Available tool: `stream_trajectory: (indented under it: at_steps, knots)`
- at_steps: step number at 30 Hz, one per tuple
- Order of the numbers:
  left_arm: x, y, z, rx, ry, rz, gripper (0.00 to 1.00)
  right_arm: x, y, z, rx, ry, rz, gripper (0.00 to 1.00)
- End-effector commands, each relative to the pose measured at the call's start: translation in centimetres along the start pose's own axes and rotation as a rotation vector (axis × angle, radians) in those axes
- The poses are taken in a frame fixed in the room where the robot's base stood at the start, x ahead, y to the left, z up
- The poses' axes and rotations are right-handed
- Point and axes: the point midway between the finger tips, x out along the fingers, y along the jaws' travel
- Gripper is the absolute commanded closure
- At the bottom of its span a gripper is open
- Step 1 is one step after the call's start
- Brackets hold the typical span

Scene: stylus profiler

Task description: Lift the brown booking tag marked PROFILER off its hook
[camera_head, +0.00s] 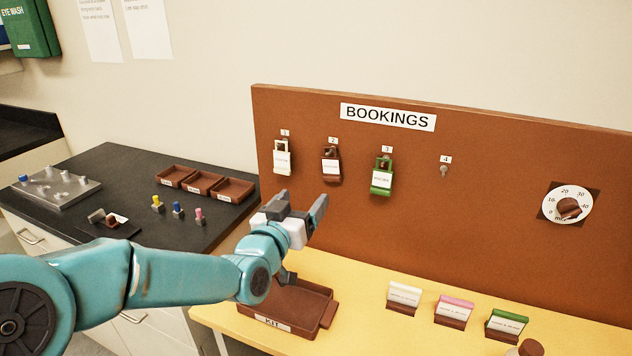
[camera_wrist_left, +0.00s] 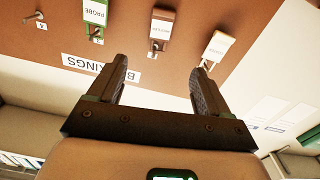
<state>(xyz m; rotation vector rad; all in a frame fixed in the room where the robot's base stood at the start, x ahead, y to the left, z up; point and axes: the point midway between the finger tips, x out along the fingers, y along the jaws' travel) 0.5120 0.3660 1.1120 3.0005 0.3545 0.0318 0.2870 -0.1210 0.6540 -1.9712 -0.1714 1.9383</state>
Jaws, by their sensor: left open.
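The brown booking tag (camera_head: 331,166) hangs on hook 2 of the brown BOOKINGS board, between a white tag (camera_head: 282,158) and a green tag (camera_head: 382,176). Its white label is too small to read for sure. In the left wrist view, which is turned over, the brown tag (camera_wrist_left: 162,26) shows at the top, beyond the gap between the fingers. My left gripper (camera_head: 299,208) is open and empty, below and in front of the tags, apart from the brown one. The left wrist view shows its two fingers (camera_wrist_left: 160,76) spread with nothing between them. My right gripper is not in view.
Hook 4 (camera_head: 444,170) is bare. A dial (camera_head: 567,205) is on the board's right. The KIT tray (camera_head: 310,322) lies on the yellow table under my left arm. Several coloured holders, including a pink one (camera_head: 453,310), stand to the right. Small brown trays (camera_head: 203,183) sit on the black bench.

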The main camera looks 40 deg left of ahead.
Motion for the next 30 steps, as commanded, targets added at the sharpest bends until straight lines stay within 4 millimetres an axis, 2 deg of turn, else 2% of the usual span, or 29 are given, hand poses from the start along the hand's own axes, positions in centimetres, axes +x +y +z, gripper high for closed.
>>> stream_trajectory:
  at_steps: [12,18,24,30]
  knots:
    - [8.8,0.1,-0.2,0.000,-0.002,0.001,0.21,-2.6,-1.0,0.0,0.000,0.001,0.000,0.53]
    - [12.6,0.1,-0.1,0.000,-0.001,0.000,0.21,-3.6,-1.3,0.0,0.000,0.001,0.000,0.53]
    - [14.5,0.0,0.0,0.000,-0.001,0.000,0.21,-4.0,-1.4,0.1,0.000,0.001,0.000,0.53]
    - [14.8,0.0,0.1,0.000,-0.001,0.000,0.21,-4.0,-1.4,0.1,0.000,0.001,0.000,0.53]
